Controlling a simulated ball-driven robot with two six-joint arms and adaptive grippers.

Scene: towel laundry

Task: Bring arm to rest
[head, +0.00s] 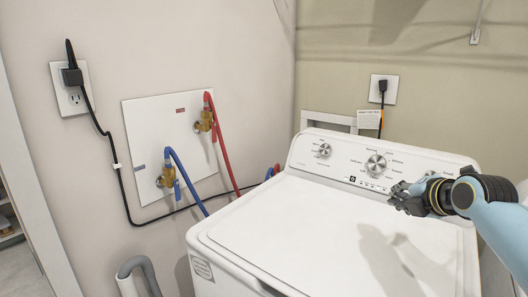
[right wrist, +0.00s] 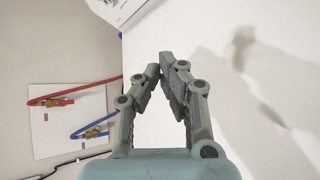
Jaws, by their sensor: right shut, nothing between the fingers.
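My right gripper (head: 402,198) comes in from the right edge of the head view, in front of the washer's control panel and above its lid. Its fingers are shut and empty. In the right wrist view, the fingertips (right wrist: 168,62) meet over the white lid (right wrist: 222,95), with nothing between them. The white washing machine (head: 300,238) fills the lower right of the head view, its lid closed. A shadow of the arm falls on the lid. My left gripper is not in view.
Behind the washer, the control panel (head: 340,165) carries several knobs. On the left wall are a blue hose (head: 186,178), a red hose (head: 222,150) and a black power cord (head: 122,185). A grey drain hose (head: 140,266) stands left of the washer. The air above the lid's left half is clear.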

